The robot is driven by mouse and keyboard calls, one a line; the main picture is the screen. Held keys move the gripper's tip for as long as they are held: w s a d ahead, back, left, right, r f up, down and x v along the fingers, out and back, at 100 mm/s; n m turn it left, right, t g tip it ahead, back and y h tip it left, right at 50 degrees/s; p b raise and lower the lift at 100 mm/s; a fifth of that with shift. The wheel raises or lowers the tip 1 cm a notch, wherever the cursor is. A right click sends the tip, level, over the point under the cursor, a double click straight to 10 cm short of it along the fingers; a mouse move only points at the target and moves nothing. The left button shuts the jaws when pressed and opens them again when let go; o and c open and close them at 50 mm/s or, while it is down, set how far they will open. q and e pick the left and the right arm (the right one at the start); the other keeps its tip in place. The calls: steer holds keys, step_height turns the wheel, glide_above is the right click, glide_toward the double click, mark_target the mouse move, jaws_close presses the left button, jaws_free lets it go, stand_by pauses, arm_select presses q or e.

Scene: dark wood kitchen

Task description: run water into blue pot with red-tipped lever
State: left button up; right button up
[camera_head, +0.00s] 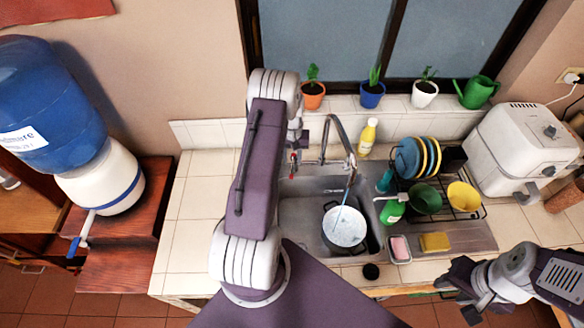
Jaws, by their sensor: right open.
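The pot (345,227) stands in the sink basin under the faucet, with a dark rim and a pale inside. A thin light-blue stream (342,203) runs from the spout end of the curved faucet (333,124) down into the pot. A small red tip (293,158) shows at the left of the faucet, at my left gripper (296,142). My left arm hides most of that gripper, so its jaws and any contact with the lever are unclear. My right gripper (468,288) is open and empty at the lower right, in front of the counter edge.
The sink (290,215) is set in a tiled counter. To its right are a dish rack with plates (433,157) and bowls, a green bottle (392,209), a yellow sponge (434,242) and a white air fryer (520,150). Potted plants line the sill. The counter's left side is clear.

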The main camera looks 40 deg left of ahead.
arm_select(q)
steer(key=shift+r+b, duration=0.35)
steer(key=shift+r, duration=1.3)
stand_by(6.3)
